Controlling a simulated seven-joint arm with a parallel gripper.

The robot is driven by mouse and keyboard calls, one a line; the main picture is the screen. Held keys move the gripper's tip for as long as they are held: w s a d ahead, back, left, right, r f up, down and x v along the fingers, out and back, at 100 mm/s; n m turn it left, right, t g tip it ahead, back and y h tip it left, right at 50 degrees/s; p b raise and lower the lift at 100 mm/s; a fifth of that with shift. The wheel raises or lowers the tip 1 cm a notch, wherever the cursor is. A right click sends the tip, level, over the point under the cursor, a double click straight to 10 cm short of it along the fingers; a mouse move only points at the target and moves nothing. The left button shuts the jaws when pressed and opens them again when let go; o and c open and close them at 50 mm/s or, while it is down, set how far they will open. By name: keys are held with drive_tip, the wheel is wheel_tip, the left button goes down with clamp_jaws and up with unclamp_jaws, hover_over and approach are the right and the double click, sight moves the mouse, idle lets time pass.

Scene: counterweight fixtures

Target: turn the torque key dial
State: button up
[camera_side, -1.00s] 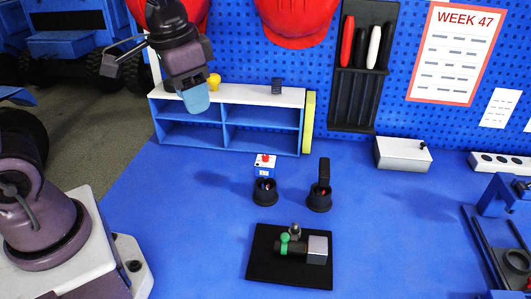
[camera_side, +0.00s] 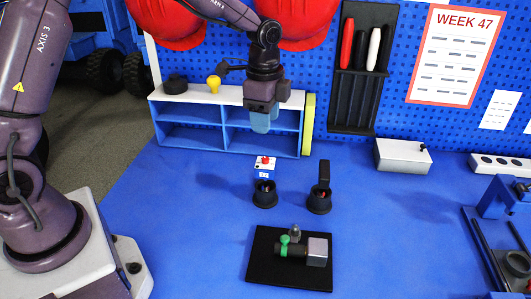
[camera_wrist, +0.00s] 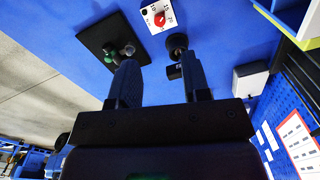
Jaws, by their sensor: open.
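The dial is a small white box (camera_side: 265,167) with a red knob on top, standing on the blue table just behind a black cup in the side view. In the wrist view the same box (camera_wrist: 148,17) shows at the top, with a red knob (camera_wrist: 160,19) ringed by printed numbers. My gripper (camera_side: 261,125) points down in front of the shelf, above and behind the dial, apart from it. In the wrist view its two dark fingers (camera_wrist: 160,63) are spread with nothing between the tips; the dial lies beyond them.
A black plate (camera_side: 262,276) with a green-and-metal fitting lies nearer the front. A blue shelf (camera_side: 180,98) stands behind, a white box (camera_side: 402,155) at back right. The table's left side is clear.

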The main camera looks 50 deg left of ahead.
sight(265, 158)
wheel_tip(265, 158, down, 10)
drive_tip(key=shift+w+a+r, duration=0.1)
drive_tip(key=shift+r, duration=0.05)
drive_tip(key=shift+c, duration=0.3)
clamp_jaws()
